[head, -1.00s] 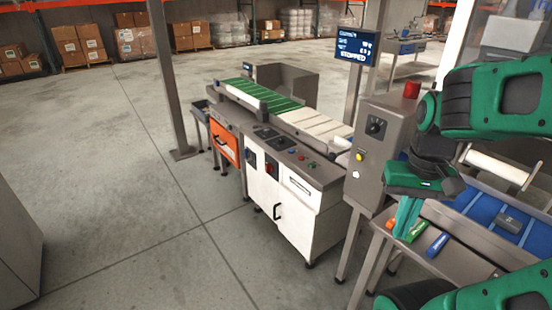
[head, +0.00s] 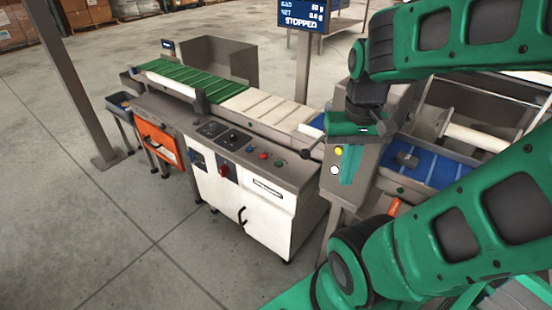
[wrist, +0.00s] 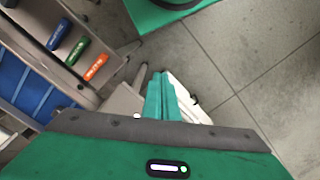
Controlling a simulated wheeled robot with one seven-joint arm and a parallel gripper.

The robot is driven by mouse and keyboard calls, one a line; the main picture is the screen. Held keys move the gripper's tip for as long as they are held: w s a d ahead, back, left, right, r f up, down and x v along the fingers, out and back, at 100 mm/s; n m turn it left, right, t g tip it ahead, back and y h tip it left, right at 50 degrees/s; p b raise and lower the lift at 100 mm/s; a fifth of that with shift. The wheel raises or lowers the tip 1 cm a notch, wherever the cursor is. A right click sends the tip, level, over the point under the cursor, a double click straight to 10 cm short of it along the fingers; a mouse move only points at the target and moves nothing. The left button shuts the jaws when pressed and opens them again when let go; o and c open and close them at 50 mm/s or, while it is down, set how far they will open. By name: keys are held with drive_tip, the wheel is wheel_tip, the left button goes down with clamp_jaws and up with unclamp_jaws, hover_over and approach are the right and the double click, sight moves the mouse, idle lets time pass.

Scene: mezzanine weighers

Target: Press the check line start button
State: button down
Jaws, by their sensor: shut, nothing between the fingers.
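The check line (head: 262,105) has a green belt and a white belt. Its white cabinet (head: 232,190) carries a top panel with a blue button (head: 249,148), a red button (head: 263,156) and a green button (head: 278,162). Labels are too small to read, so I cannot tell which is the start button. A grey control box to the right shows a yellow button (head: 338,151) and a white button (head: 335,168). My gripper (head: 347,178) is shut and empty, pointing down in front of this box in the picture. Its closed fingers show in the wrist view (wrist: 160,82).
A screen (head: 303,14) reads STOPPED. A grey post (head: 75,85) stands at the left. Blue, green and orange items (wrist: 96,67) lie on a ledge in the wrist view. The floor in front is clear.

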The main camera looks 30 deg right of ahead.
drive_tip(key=n+t+h, duration=0.4)
drive_tip(key=t+h, duration=0.1)
drive_tip(key=h, duration=0.3)
hover_over(277, 165)
wheel_tip(277, 165, down, 12)
drive_tip(key=shift+f, duration=0.2)
drive_tip(key=shift+f, duration=0.1)
drive_tip(key=shift+f, duration=4.3)
drive_tip(key=shift+f, duration=0.15)
